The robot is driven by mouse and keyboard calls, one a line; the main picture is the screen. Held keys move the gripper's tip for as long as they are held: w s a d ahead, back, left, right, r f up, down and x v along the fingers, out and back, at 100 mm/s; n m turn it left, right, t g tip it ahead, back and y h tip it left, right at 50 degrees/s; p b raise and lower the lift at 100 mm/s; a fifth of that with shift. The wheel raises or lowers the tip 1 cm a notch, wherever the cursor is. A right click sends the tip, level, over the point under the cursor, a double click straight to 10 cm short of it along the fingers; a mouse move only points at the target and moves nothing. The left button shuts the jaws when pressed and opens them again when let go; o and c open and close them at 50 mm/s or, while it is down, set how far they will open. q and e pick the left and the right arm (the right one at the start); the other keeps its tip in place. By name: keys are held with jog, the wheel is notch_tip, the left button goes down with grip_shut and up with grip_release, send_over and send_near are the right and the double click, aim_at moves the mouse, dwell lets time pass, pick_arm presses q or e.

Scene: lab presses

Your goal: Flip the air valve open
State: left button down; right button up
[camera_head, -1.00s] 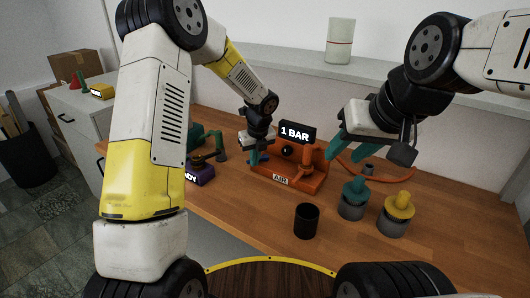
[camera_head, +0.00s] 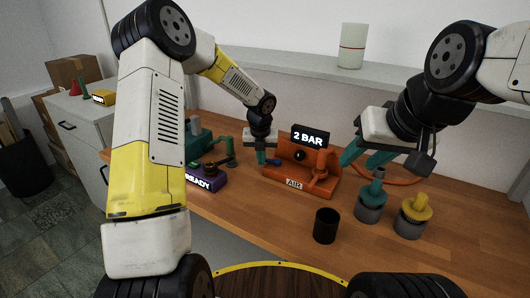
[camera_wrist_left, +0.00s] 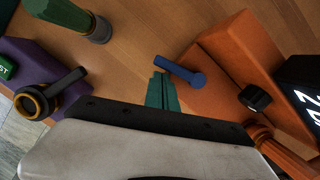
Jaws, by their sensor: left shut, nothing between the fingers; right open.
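The orange air station (camera_head: 290,186) stands on the table with an "AIR" label and a black display (camera_head: 310,137) reading "2 BAR". Its blue valve lever (camera_wrist_left: 185,73) pivots at the orange edge and points outward, away from the block, in the left wrist view. A bit of the lever (camera_head: 274,162) shows in the head view. My left gripper (camera_wrist_left: 160,85) is shut and empty. Its teal fingertips are right beside the lever's handle; I cannot tell whether they touch. My right gripper (camera_head: 364,158) is open and empty, right of the air station.
A purple unit (camera_head: 206,180) reading "READY" stands left of the air station, with a green press behind it. A black cup (camera_head: 326,226), a teal-topped part (camera_head: 370,198) and a yellow-topped part (camera_head: 413,212) stand at the right. An orange hose runs behind them.

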pick_arm(q)
jog(key=shift+d, duration=0.1)
jog(key=shift+d, duration=0.65)
